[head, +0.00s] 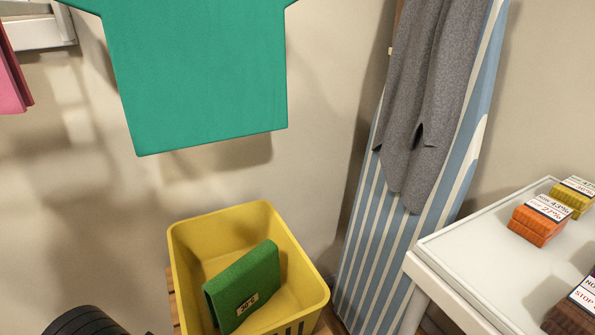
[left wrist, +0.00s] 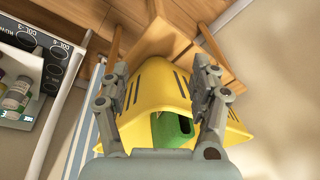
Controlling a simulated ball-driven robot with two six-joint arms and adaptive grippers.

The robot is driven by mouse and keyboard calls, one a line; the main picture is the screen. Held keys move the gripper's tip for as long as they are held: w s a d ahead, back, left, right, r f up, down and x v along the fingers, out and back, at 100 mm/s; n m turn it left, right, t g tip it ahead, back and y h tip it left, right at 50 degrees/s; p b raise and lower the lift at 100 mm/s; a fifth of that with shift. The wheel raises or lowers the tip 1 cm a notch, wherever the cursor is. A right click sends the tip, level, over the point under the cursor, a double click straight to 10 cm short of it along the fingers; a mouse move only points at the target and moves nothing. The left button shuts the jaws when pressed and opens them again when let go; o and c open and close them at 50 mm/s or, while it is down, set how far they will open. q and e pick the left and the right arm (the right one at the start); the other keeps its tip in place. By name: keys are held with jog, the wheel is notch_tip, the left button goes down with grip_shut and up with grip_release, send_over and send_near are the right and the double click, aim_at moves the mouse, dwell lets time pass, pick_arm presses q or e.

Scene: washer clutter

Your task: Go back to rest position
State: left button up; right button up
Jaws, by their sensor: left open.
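My left gripper (left wrist: 160,78) shows in the left wrist view with its two fingers spread apart, open, and nothing held between the tips. Beyond the fingers is the yellow basket (left wrist: 150,92) with a green folded cloth (left wrist: 172,128) in it, partly hidden by the gripper. In the head view the yellow basket (head: 188,240) stands at the bottom centre, and the green folded cloth (head: 243,287) leans inside it, with a label on its side.
A green shirt (head: 205,75) hangs above the basket. A striped ironing board (head: 370,255) with a grey garment (head: 425,90) leans on the wall. A white table (head: 480,260) at right carries orange and yellow labelled blocks. A panel with dials (left wrist: 40,45) shows in the wrist view.

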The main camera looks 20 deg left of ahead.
pick_arm(q)
jog(key=s+a+f+g, duration=0.1)
jog(key=s+f, duration=0.3)
jog(key=f, duration=0.5)
jog(key=s+a+f, duration=0.1)
jog(key=s+f, duration=0.3)
jog(key=f, duration=0.5)
jog(key=s+f, duration=0.9)
jog(key=s, duration=0.5)
jog(key=shift+s+a+f+g, duration=0.15)
jog(key=shift+s+f+g, duration=0.1)
jog(key=shift+g, duration=0.15)
